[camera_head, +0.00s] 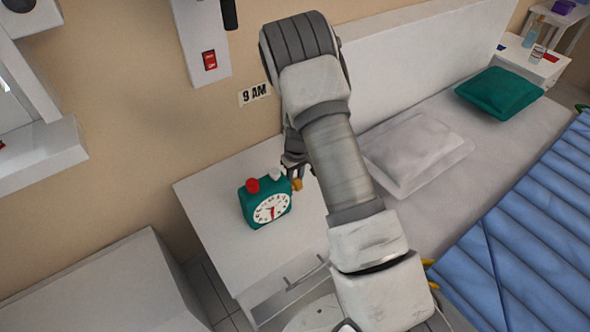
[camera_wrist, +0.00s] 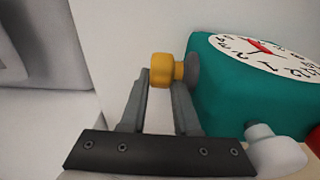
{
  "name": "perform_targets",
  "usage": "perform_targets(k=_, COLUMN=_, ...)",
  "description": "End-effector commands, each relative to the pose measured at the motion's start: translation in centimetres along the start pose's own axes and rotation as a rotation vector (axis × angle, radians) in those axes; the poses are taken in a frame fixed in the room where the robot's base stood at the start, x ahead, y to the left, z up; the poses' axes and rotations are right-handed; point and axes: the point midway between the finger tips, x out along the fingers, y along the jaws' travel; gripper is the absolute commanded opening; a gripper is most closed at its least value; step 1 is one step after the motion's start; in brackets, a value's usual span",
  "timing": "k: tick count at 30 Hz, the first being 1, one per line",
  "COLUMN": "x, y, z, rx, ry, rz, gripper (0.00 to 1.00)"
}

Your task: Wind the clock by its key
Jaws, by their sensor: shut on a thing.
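The green clock (camera_head: 256,208) stands on the white nightstand, with a white dial, a red hand and a red knob on top. In the wrist view the clock (camera_wrist: 225,100) fills the right side. Its yellow key (camera_wrist: 166,71) sticks out from its side on a grey disc. The key (camera_head: 297,184) also shows in the head view, right of the clock. My gripper (camera_wrist: 160,80) is shut on the key, one finger on each side. In the head view my gripper (camera_head: 294,170) is partly hidden by my arm.
The nightstand top (camera_head: 212,190) is otherwise clear. A bed with a grey pillow (camera_head: 415,152) and green pillow (camera_head: 500,93) lies to the right.

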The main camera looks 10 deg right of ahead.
Motion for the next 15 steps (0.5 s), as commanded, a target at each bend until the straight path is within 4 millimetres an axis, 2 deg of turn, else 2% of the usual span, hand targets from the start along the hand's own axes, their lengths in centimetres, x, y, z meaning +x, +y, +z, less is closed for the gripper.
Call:
perform_targets(k=2, x=-0.4, y=0.0, z=-0.2, rx=-0.005, ry=-0.042, rz=0.002, gripper=0.00)
perform_targets(k=15, x=1.0, y=0.1, z=-0.6, rx=-0.002, ry=-0.361, rz=0.003, gripper=0.00)
